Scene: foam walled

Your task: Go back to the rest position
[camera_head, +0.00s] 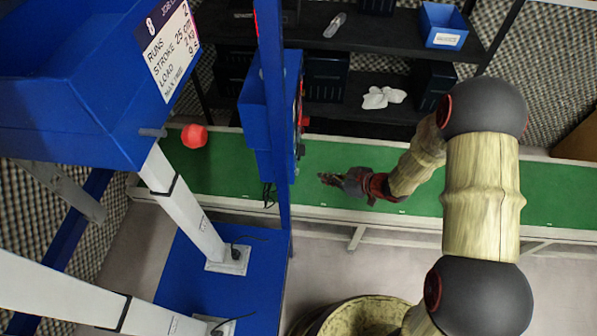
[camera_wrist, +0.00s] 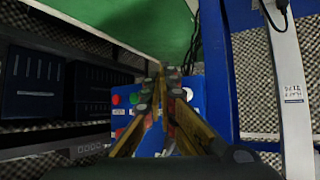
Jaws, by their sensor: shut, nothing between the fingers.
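My gripper (camera_head: 328,179) reaches over the green conveyor belt (camera_head: 540,195) in the head view, its fingers pointing left toward a blue post. In the wrist view my gripper (camera_wrist: 160,72) shows its two fingers meeting at the tips, with nothing between them. My arm comes in from the lower right of the head view and bends at dark round joints. Beyond the fingertips in the wrist view is a blue panel (camera_wrist: 197,92) with red and green buttons, partly hidden by the fingers.
A red ball (camera_head: 194,136) lies on the belt's left part. A blue post (camera_head: 272,120) with a control box stands left of my gripper. A blue machine (camera_head: 75,85) on pale legs fills the left. Dark shelves (camera_head: 400,35) hold a blue bin (camera_head: 443,26) and a white cloth (camera_head: 383,97).

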